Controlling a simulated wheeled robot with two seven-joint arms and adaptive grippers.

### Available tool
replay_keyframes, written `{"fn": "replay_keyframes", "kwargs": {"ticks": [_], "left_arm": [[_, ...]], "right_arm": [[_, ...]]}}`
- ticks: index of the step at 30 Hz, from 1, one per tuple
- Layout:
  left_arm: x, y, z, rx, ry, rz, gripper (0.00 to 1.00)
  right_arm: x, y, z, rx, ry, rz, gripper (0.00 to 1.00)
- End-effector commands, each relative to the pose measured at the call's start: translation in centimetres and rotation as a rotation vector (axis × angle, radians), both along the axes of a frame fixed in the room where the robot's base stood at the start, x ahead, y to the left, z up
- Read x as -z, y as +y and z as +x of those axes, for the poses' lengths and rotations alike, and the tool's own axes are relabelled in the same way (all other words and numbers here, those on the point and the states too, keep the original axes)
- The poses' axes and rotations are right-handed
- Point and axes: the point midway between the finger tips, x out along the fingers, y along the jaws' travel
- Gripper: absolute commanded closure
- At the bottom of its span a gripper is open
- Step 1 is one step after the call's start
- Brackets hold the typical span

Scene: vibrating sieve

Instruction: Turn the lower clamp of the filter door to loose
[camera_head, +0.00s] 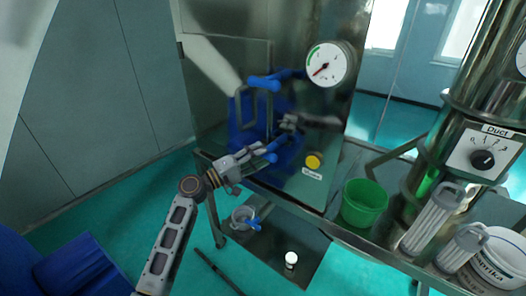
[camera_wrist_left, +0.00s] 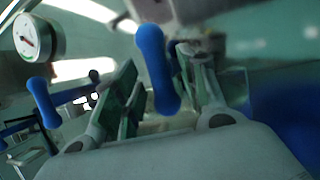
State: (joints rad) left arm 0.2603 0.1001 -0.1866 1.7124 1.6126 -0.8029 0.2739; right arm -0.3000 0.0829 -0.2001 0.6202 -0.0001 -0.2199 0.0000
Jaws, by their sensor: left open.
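The lower clamp of the filter door has a blue handle (camera_head: 272,152) low on the steel cabinet. My left gripper (camera_head: 258,154) is open at this handle, its fingers pointing right towards it. In the left wrist view the blue handle (camera_wrist_left: 158,75) stands between the two spread fingers; whether either finger touches it I cannot tell. The clamp's metal base is mostly hidden or blurred. The upper clamp (camera_head: 263,83) has a similar blue handle higher on the door. A blue handle near the gauge also shows in the wrist view (camera_wrist_left: 44,103). My right gripper is out of view.
A round gauge (camera_head: 331,64) sits right of the upper clamp, and a yellow button (camera_head: 313,161) right of the lower one. A green bucket (camera_head: 363,203) stands on the shelf at right. The shiny cabinet (camera_head: 225,75) carries dark and blue reflections. Floor shows at left.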

Motion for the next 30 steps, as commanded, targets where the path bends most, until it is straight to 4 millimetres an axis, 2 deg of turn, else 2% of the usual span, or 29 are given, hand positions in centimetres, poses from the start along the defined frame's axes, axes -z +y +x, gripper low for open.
{"fn": "replay_keyframes", "kwargs": {"ticks": [7,18,27,30], "left_arm": [[-0.4,-1.5,0.9,0.001,0.001,0.000,0.58],[-0.3,-1.7,1.0,0.000,0.001,0.001,0.60],[-0.4,-1.7,1.0,0.000,0.000,0.000,0.98],[-0.4,-1.7,1.0,0.000,-0.001,0.000,1.00]], "right_arm": [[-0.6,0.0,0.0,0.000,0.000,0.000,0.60],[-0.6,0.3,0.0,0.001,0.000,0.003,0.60],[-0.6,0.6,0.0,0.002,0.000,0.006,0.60],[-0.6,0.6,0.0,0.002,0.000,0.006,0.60]]}}
